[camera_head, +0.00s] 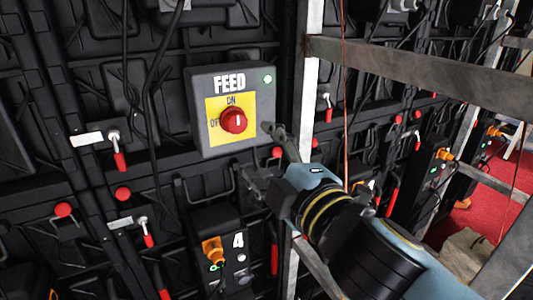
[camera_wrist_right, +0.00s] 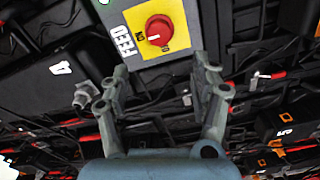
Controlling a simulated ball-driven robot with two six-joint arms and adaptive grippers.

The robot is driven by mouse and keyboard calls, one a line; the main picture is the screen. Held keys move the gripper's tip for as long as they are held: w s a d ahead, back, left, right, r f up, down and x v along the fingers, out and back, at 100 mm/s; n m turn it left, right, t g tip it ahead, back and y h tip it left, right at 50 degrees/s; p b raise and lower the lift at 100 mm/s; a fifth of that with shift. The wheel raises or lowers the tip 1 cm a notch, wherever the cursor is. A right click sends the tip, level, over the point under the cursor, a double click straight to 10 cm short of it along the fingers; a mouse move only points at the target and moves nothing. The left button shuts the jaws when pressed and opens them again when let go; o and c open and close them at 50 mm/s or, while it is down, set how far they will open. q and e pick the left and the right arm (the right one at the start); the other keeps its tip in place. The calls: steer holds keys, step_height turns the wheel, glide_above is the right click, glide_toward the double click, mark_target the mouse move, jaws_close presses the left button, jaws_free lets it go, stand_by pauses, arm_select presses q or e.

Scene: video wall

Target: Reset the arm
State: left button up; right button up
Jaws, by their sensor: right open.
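My right gripper (camera_head: 262,160) is raised beside the lower right of a grey FEED box (camera_head: 202,110) in the head view. Its fingers are spread and nothing is between them. In the right wrist view my right gripper (camera_wrist_right: 163,95) also shows open and empty, with the red knob (camera_wrist_right: 159,30) beyond the fingertips. The red knob (camera_head: 233,120) sits on a yellow plate marked ON, and its white mark points up toward ON. The gripper looks apart from the knob. My left gripper is in neither view.
Black wall panels with cables and red-handled latches (camera_head: 119,160) fill the background. A unit marked 4 (camera_head: 222,240) with an orange plug (camera_head: 212,250) is below the box. A metal frame beam (camera_head: 420,75) crosses the right side, above red carpet (camera_head: 485,215).

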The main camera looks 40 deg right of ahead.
stand_by(0.5)
step_height(320, 180, down, 42)
steer(key=s+m+g+y+b, duration=0.3)
steer(key=g+b, duration=0.4)
steer(key=b, duration=0.2)
steer(key=s+d+f+m+g+b, duration=0.1)
steer(key=s+f+m+g, duration=0.1)
steer(key=s+f, duration=0.5)
steer(key=s+d+f+m+g+b, duration=0.15)
steer(key=s+f, duration=0.35)
steer(key=f, duration=0.5)
steer(key=s+f+m+g, duration=0.2)
steer(key=s+f+g, duration=0.1)
steer(key=s, duration=0.7)
steer(key=s+f+m+g, duration=0.3)
steer(key=s+f, duration=0.3)
steer(key=s, duration=0.4)
steer(key=shift+s+d+y, duration=0.25)
steer(key=shift+d+y, duration=0.05)
steer(key=shift+d, duration=0.15)
